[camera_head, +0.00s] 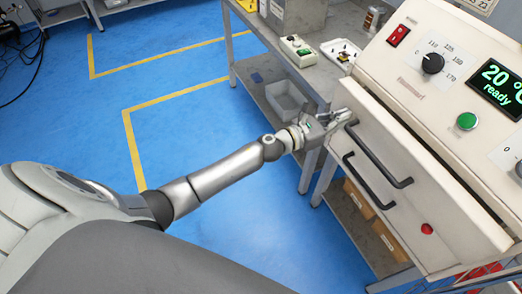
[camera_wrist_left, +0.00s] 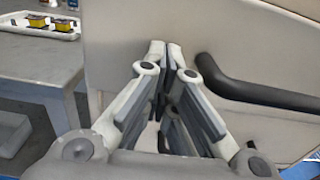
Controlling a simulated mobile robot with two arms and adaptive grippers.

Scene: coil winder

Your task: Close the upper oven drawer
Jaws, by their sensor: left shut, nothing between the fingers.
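The cream oven stands at the right of the head view. Its upper drawer (camera_head: 398,147) has a dark bar handle (camera_head: 381,155); a second dark handle (camera_head: 368,183) sits just below it. The upper drawer's front juts out a little below the control panel; how far it is open I cannot tell. My left gripper (camera_head: 345,116) is shut and empty at the left end of the upper handle. In the left wrist view the fingertips (camera_wrist_left: 167,55) point at the pale front, left of a dark handle (camera_wrist_left: 255,93). Contact is unclear. My right gripper is not in view.
A grey workbench (camera_head: 312,72) with a small control box (camera_head: 298,50) and a white tray (camera_head: 341,52) stands left of the oven. A grey bin (camera_head: 287,100) is on its lower shelf. The blue floor (camera_head: 200,120) at left is clear.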

